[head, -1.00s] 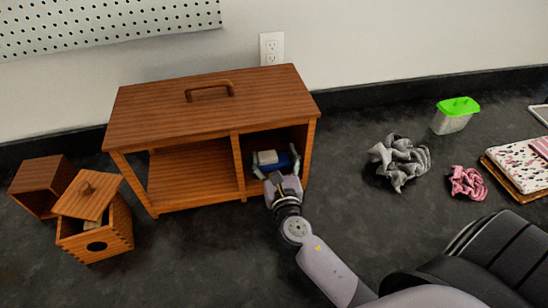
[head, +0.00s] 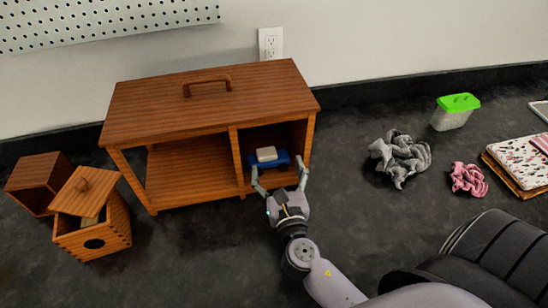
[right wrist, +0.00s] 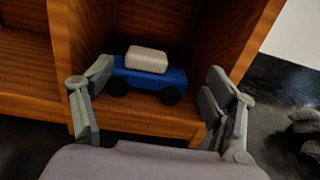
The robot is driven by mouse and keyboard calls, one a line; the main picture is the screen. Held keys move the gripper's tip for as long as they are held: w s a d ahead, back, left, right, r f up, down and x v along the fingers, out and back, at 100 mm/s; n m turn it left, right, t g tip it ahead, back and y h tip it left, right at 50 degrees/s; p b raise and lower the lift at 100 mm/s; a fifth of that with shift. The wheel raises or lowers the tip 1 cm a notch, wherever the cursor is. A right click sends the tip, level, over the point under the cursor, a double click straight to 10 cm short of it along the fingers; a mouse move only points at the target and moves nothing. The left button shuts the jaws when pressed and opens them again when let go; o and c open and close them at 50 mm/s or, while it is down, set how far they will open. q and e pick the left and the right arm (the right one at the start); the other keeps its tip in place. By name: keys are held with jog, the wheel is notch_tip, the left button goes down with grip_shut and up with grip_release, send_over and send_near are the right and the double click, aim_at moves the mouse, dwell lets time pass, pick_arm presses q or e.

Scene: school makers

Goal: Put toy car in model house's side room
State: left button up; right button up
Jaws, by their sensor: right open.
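The blue toy car with a pale top (head: 267,157) stands upright on the floor of the model house's smaller right-hand room. It also shows in the right wrist view (right wrist: 150,78), with its dark wheels towards me. The wooden model house (head: 205,108) has a wide left room and this narrow side room, split by a divider. My right gripper (head: 278,180) is open at the front of the side room, its fingers spread, with the car between and beyond them in the right wrist view (right wrist: 160,105). My left gripper is not in view.
A wooden box with a tilted lid (head: 92,238) and an open wooden box (head: 38,182) stand left of the house. Grey cloth (head: 402,157), pink cloth (head: 468,178), a green-lidded container (head: 453,112) and notebooks (head: 515,165) lie right.

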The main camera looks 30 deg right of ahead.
jog(key=b+v, duration=0.1)
jog(key=v, duration=0.5)
jog(key=shift+s, duration=0.2)
jog(key=shift+r, duration=0.15)
